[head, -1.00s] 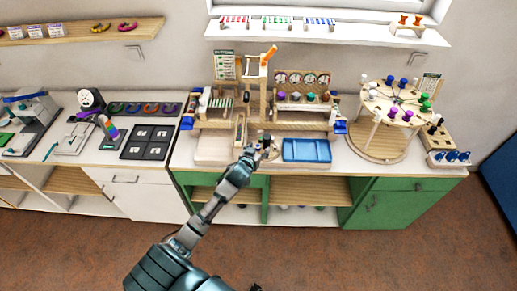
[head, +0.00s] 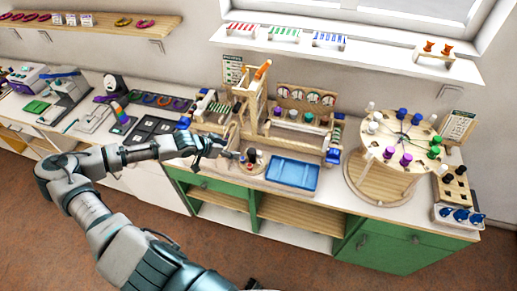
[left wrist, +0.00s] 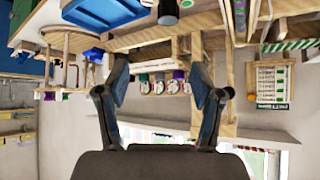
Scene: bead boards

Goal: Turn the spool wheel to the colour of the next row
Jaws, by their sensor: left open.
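A dark cylinder (left wrist: 167,12) at the top edge there may be one of the spools. A green-headed row chart (head: 232,71) hangs behind the wooden loom frame (head: 252,93); its rows are too small to read.
The blue tray (head: 292,173) lies right of the small stand. A round wooden braiding table (head: 402,138) with several coloured bobbins stands further right. A wooden rack (head: 305,102) is behind the tray. Black bead boards (head: 150,133) lie on the left bench behind my arm.

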